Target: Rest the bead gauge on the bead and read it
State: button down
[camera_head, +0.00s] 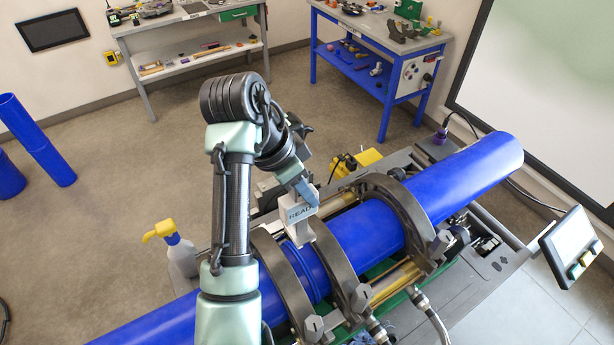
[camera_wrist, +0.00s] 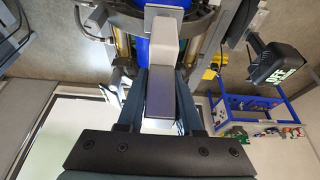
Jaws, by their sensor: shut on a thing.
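The bead gauge (camera_head: 301,213) is a light grey block with a dark "BEAD" label. My gripper (camera_head: 306,192) is shut on its upper part and holds it upright over the blue pipe (camera_head: 365,232). A raised blue ring, apparently the bead (camera_head: 312,272), shows between two clamps. The gauge's lower end overlaps the pipe near this ring; I cannot tell whether it touches. No reading is legible.
Dark clamp rings (camera_head: 282,275) (camera_head: 399,205) hold the pipe in the cart. A screen panel (camera_head: 570,247) stands at the right. A yellow-topped spray bottle (camera_head: 178,250) stands left of the cart. Two workbenches (camera_head: 187,50) (camera_head: 375,60) are at the back, with open floor before them.

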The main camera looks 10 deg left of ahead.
aim_at(306, 229)
jog(key=shift+s+r, duration=0.2)
jog(key=shift+s, duration=0.35)
jog(key=shift+w+f+b, duration=0.3)
jog(key=shift+f+b, duration=0.05)
jog(key=shift+f, duration=0.4)
jog(key=shift+s+f+b, duration=0.15)
jog(key=shift+f+b, duration=0.3)
jog(key=shift+f, duration=0.2)
jog(key=shift+f+b, duration=1.6)
jog(key=shift+f, duration=1.5)
jog(key=shift+f+b, duration=0.3)
jog(key=shift+f, duration=0.35)
jog(key=shift+f, duration=0.2)
dwell(0.3)
